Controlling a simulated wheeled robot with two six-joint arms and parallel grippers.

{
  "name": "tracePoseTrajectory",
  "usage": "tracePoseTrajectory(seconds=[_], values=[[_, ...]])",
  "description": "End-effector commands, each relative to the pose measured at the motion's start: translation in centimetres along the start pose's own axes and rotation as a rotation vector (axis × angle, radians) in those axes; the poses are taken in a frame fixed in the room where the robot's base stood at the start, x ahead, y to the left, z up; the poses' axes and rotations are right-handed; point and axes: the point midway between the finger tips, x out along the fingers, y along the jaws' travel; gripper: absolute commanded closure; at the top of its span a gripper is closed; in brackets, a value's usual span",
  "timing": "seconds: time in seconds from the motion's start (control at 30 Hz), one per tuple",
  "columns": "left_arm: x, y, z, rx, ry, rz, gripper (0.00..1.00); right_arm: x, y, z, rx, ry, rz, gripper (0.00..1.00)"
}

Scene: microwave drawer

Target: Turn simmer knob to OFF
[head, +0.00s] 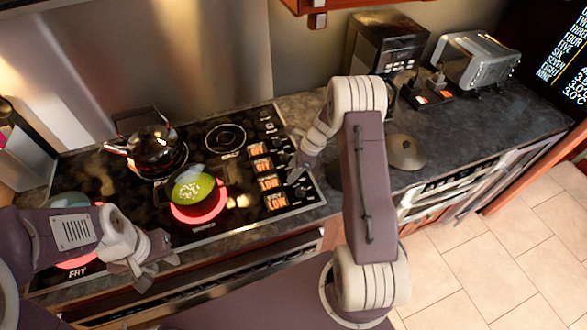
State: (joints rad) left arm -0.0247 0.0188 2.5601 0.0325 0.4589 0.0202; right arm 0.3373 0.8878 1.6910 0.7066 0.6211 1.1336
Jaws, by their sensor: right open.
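The cooktop's control panel is on its right side, with orange displays (268,183). The upper two seem to read OFF and the lower two LOW. Dark knobs (303,191) run along the panel's right edge; I cannot tell which is the simmer knob. My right gripper (295,173) is open and points down at the lower knobs, partly covering them; contact is unclear. A pot with green contents (192,187) sits on a glowing red burner (200,212), whose label is too small to read surely. My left gripper (140,274) hangs by the cooktop's front edge; its opening is unclear.
A kettle (153,147) stands on the rear left burner. Another burner labelled FRY glows at front left, partly behind my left arm. A round lid (406,152) lies on the counter to the right. A coffee machine (387,42) and toaster (476,58) stand at the back.

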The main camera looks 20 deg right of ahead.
Motion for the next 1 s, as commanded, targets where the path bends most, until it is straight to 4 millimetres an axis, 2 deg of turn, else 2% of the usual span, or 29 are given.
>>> tracePoseTrajectory(seconds=[0.17,0.2,0.3,0.37,0.77,1.0], values=[[0.02,0.0,0.0,0.0,0.0,0.0,0.64,0.04,-0.02,0.0,-0.001,0.0,-0.001,0.52],[0.02,0.0,0.0,0.0,0.0,0.0,0.64,0.03,-0.02,0.0,-0.001,0.0,0.0,0.57],[0.02,0.0,0.0,0.0,0.0,0.0,0.64,0.02,-0.03,0.0,-0.001,0.0,-0.001,0.85],[0.02,0.0,0.0,0.0,0.0,0.0,0.64,0.0,-0.04,0.0,-0.001,0.0,-0.001,1.0],[-0.24,0.01,-0.03,0.0,0.0,0.0,0.64,-0.14,-0.18,0.06,-0.055,-0.001,0.02,1.0],[-0.63,0.01,-0.07,0.0,0.0,0.0,0.64,-0.18,-0.36,0.1,-0.212,-0.001,0.083,1.0]])
